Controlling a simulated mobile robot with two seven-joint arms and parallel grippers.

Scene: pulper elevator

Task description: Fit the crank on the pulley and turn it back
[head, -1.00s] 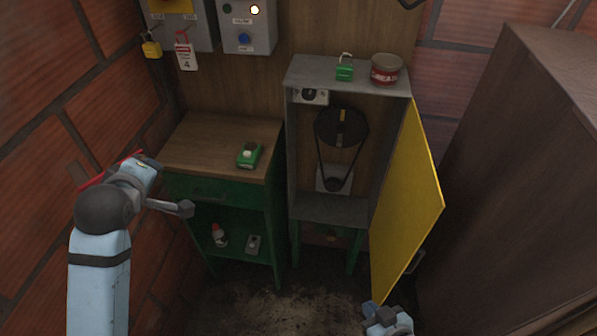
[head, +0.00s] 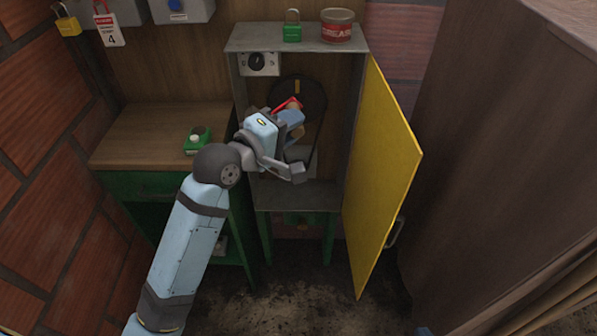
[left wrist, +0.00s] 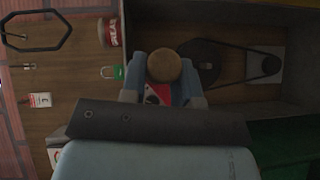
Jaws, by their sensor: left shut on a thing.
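The large dark pulley (head: 316,92) sits in the upper part of the open grey cabinet (head: 240,85), with a belt running down; it also shows in the left wrist view (left wrist: 207,52). A smaller pulley (left wrist: 270,65) is at the belt's other end. My left gripper (head: 291,117) is shut on the red crank (head: 284,103), in front of the large pulley. The crank's red arm (left wrist: 158,93) and round wooden knob (left wrist: 166,66) show between the fingers in the left wrist view. The crank's far end is hidden, so contact with the pulley cannot be told.
The yellow door (head: 385,180) stands open on the right. A green padlock (head: 292,27) and grease tin (head: 337,25) stand on the cabinet top. A dial (head: 257,63) is inside, upper left. The wooden bench (head: 145,133) holds a green box (head: 197,140).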

